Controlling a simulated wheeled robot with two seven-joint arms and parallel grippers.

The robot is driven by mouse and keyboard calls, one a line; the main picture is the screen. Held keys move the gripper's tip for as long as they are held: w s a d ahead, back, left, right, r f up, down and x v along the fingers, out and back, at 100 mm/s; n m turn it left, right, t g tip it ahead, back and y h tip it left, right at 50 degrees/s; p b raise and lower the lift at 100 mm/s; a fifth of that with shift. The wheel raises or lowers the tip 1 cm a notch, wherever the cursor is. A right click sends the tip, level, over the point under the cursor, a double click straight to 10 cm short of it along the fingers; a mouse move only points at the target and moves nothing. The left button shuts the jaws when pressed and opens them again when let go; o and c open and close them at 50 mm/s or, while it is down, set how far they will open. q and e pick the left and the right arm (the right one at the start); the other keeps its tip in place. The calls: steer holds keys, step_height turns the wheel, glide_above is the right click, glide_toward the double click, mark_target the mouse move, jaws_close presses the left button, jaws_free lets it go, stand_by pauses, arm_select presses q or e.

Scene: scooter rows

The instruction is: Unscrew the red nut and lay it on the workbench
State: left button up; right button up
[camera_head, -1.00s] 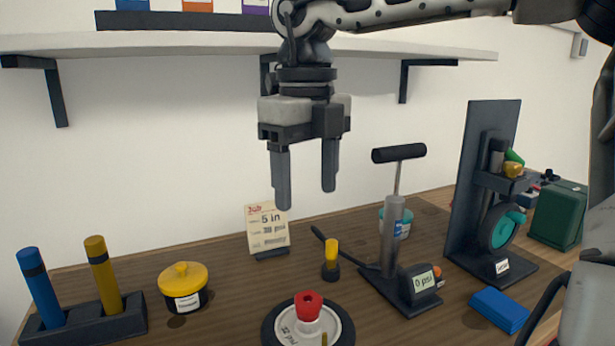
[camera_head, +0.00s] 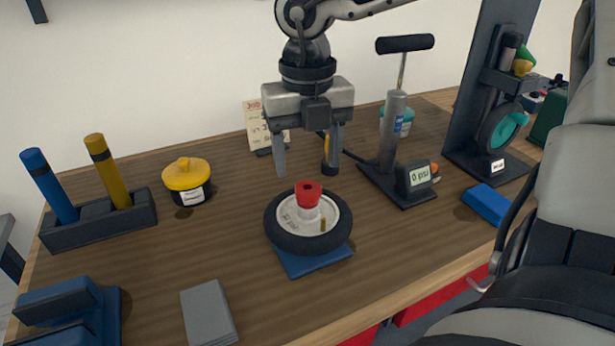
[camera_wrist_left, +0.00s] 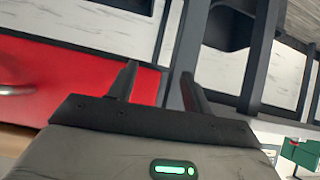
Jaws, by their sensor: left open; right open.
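The red nut (camera_head: 308,194) sits on top of the white hub of a small black-tyred wheel (camera_head: 290,240). The wheel lies flat on a blue pad (camera_head: 318,262) on the wooden workbench (camera_head: 240,266). My right gripper (camera_head: 308,172) is open and empty, pointing down, just above and behind the nut, with its fingers apart. It does not appear to touch the nut. My left gripper (camera_wrist_left: 155,82) shows only in the left wrist view, open with nothing between its fingers, near a red drawer front. It is away from the wheel.
A yellow-lidded pot (camera_head: 186,180) and a rack with blue and yellow handles (camera_head: 100,222) stand left. The pump (camera_head: 392,150) and a black stand (camera_head: 490,100) are right. A blue block (camera_head: 487,203) lies near the right edge. A grey pad (camera_head: 209,312) lies in front.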

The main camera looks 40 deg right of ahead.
mark_target(308, 190)
steer(key=shift+f, duration=2.6)
